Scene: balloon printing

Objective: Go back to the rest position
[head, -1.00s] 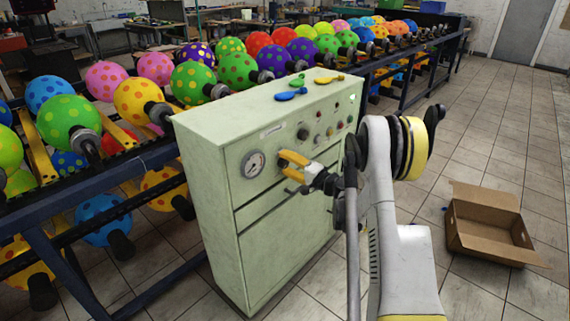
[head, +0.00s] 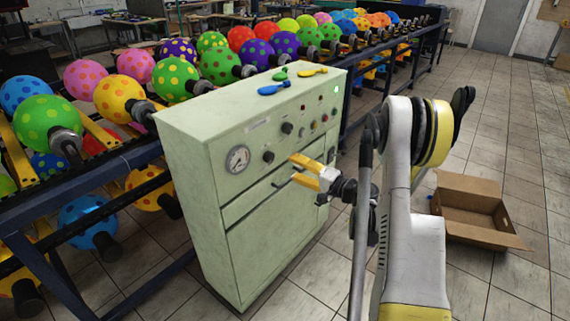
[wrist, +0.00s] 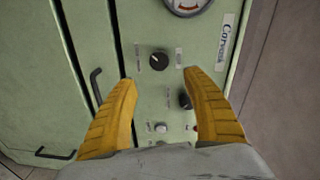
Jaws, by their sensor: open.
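My gripper (head: 298,170) has yellow fingers and is open and empty. In the head view it hangs in front of the pale green control cabinet (head: 255,200), right of its dial gauge (head: 238,159). In the wrist view my gripper (wrist: 160,85) is spread wide, facing the panel. A black knob (wrist: 158,60) shows between the fingertips, and a second one (wrist: 186,99) shows beside the right finger. The gap between fingers and panel is hard to judge. Flat blue (head: 274,88), green (head: 280,74) and yellow (head: 312,72) balloons lie on the cabinet top.
A rack (head: 130,155) of dotted inflated balloons runs behind the cabinet and along its left. An open cardboard box (head: 475,212) sits on the floor at right. The tiled floor (head: 510,130) at right is mostly clear.

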